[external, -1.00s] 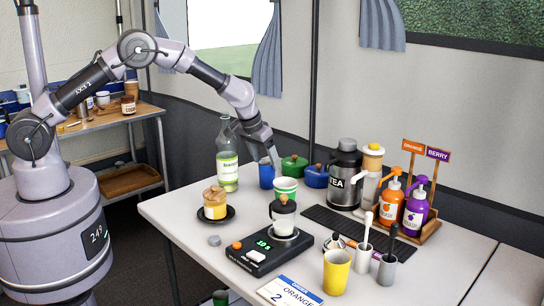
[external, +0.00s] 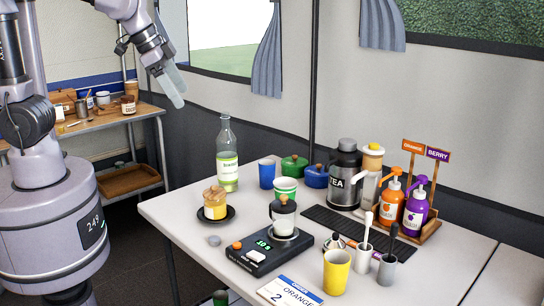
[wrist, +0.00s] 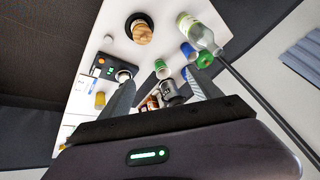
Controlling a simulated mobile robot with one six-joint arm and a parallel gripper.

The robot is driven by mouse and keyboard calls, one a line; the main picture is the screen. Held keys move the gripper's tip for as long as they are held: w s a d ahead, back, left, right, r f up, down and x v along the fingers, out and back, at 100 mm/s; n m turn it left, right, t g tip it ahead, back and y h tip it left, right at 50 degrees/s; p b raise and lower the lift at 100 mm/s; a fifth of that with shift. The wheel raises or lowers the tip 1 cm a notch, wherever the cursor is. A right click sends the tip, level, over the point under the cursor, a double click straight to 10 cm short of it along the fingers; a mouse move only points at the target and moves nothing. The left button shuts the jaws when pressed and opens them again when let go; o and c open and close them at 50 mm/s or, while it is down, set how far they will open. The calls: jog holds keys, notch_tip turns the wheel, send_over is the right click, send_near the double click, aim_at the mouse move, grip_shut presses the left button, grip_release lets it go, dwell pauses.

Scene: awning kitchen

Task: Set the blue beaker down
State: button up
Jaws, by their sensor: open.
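The blue beaker (external: 266,174) stands upright on the white table, just right of the clear bottle with the green label (external: 227,170). Nothing holds it. In the wrist view a small blue shape that seems to be the beaker (wrist: 187,50) lies beside the bottle. My gripper (external: 177,98) is raised high to the left of the table, well away from the beaker. In the wrist view its two fingers (wrist: 160,77) are apart with nothing between them.
A green-and-white cup (external: 286,190), a green pot (external: 294,166) and a blue pot (external: 316,177) stand near the beaker. A jar on a dark saucer (external: 215,205) and a scale (external: 262,254) are nearer the front. The air around my gripper is clear.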

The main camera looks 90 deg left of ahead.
jog(key=s+d+f+m, duration=0.1)
jog(key=s+d+m, duration=0.1)
jog(key=s, duration=0.5)
jog(key=s+d+m+t, duration=0.1)
jog(key=s+d+m, duration=0.2)
jog(key=s, duration=0.5)
jog(key=shift+d+f+h, duration=0.25)
jog(key=shift+f+h, duration=0.05)
jog(key=shift+f, duration=0.05)
